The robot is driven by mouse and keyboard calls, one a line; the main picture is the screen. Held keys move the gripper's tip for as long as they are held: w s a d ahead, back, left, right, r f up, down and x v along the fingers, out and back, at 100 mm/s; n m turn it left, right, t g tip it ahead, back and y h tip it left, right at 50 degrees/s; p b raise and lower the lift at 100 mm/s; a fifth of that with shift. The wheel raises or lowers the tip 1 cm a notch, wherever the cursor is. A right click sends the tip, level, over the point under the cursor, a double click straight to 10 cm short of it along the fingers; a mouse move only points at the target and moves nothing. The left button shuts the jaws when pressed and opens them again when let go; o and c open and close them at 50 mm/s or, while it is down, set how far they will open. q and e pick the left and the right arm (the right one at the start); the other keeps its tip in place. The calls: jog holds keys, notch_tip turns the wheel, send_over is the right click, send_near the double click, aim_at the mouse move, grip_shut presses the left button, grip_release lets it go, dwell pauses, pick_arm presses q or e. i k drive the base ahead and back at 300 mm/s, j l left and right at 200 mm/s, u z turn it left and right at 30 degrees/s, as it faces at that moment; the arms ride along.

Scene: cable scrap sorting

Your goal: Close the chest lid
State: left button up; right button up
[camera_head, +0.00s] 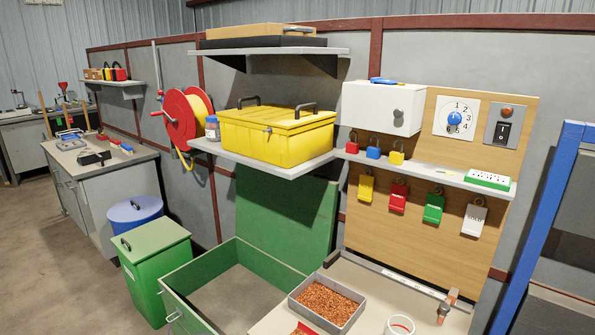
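A green chest (178,288) stands on the floor in the lower middle. Its lid (285,222) is open and stands upright at the back, near the wall. The inside of the chest looks empty where I can see it, with a bare grey-brown bottom. A small metal latch or handle is on the left side wall. The lower front of the chest is cut off by the picture edge. Neither of my grippers is in view.
A tray of copper granules (327,303) sits on a bench (375,283) right of the chest. A smaller green bin (152,262) stands to its left. A shelf (290,168) holding a yellow box (275,133) juts out above the lid.

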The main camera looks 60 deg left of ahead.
aim_at(292, 221)
jog(key=u, duration=1.9)
jog(key=i+j+u, duration=0.7)
jog(key=j, duration=0.15)
jog(key=i+j+u, duration=0.2)
jog(key=j+u, duration=0.2)
jog(key=i+j+u, duration=0.35)
jog(key=i, duration=0.5)
jog(key=i+u, duration=0.3)
jog(key=i, duration=0.5)
